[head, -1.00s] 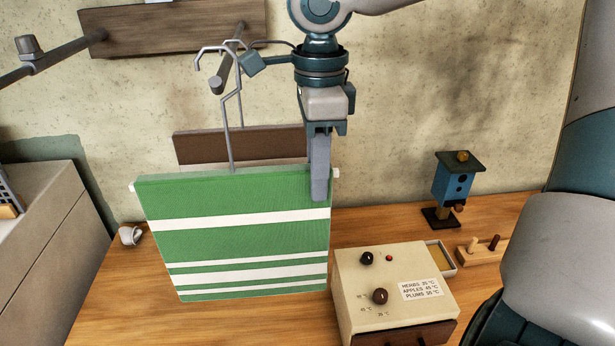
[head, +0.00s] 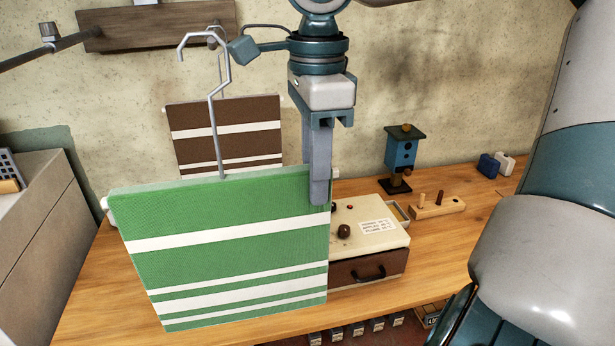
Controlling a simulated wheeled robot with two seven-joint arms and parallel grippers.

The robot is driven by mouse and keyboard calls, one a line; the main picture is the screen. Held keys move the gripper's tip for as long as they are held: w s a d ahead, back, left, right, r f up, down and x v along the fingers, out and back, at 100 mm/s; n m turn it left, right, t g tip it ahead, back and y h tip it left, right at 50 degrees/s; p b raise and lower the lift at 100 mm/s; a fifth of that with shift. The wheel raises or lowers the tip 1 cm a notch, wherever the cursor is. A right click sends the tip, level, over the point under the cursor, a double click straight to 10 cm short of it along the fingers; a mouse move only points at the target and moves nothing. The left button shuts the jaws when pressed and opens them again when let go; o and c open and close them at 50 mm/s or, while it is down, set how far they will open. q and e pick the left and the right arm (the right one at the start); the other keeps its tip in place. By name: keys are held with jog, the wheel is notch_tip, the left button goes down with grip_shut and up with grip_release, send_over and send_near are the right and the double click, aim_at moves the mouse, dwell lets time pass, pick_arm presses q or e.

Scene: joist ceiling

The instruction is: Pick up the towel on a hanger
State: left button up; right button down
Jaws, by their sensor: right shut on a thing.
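The green towel with white stripes (head: 225,262) hangs over the bar of a grey metal hanger (head: 216,115) in the head view. The hanger's hook is free in the air, in front of the wall rod. My right gripper (head: 320,195) points down and is shut on the towel's upper right corner, at the end of the hanger. A second, brown towel with white stripes (head: 226,135) hangs behind, close to the wall, partly hidden by the green one. My left gripper is not in view.
A wooden bench (head: 420,240) runs below. On it stand a cream box with knobs and a drawer (head: 370,245), a blue birdhouse (head: 401,153) and a wooden peg block (head: 438,206). A wall board (head: 130,30) with rods is at upper left; a grey cabinet (head: 40,230) is at left.

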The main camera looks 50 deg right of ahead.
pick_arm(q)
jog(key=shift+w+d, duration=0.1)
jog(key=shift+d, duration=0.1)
pick_arm(e)
jog(key=shift+s+a, duration=0.1)
jog(key=shift+s, duration=0.1)
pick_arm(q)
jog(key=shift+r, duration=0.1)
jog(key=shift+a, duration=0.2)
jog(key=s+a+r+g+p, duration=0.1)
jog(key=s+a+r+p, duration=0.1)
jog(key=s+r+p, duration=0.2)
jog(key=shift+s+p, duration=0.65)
pick_arm(e)
jog(key=m, duration=0.2)
jog(key=a+m, duration=0.1)
jog(key=m, duration=0.4)
jog(key=shift+s+a+f, duration=0.2)
jog(key=shift+s+f, duration=0.05)
jog(key=shift+f, duration=0.05)
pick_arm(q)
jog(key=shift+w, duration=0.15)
